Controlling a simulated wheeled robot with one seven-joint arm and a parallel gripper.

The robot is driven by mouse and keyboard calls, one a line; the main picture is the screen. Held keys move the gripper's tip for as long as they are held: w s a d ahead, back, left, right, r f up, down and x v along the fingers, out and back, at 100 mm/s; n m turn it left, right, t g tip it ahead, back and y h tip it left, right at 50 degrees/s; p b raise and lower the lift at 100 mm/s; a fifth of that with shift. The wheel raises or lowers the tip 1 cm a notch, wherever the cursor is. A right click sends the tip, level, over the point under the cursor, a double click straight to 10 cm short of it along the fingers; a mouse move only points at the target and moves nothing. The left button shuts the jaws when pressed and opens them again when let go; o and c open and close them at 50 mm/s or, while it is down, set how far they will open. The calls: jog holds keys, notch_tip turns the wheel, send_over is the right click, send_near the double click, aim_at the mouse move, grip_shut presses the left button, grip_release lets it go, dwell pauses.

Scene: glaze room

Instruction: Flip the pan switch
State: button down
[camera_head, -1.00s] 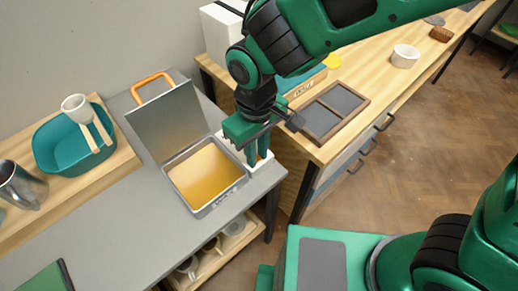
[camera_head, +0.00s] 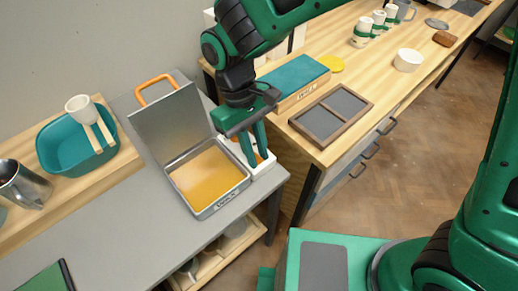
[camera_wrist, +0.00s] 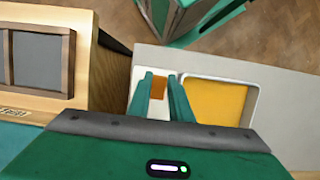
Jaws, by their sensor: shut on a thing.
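The pan switch is an orange rocker (camera_wrist: 159,84) set in a white housing (camera_head: 266,170) at the right end of the grey bench. It sits right beside an open square pan (camera_head: 216,212) with a yellow-orange inside and a raised grey lid (camera_head: 168,122). My gripper (camera_head: 256,161) reaches down to the switch from above. In the wrist view its two green fingers (camera_wrist: 165,85) stand on either side of the orange rocker, close in on it. The fingers hide part of the rocker, so its tilt is hard to tell.
A wooden divided tray (camera_head: 332,142) and a teal-topped box (camera_head: 295,78) lie on the wooden counter. A white bowl (camera_head: 407,60) and several cups stand farther back.

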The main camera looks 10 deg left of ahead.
jog(key=c, duration=1.9)
grip_release()
jog(key=shift+o, duration=0.2)
jog(key=v, duration=1)
jog(key=shift+w+r, duration=0.2)
jog(key=shift+r, duration=0.15)
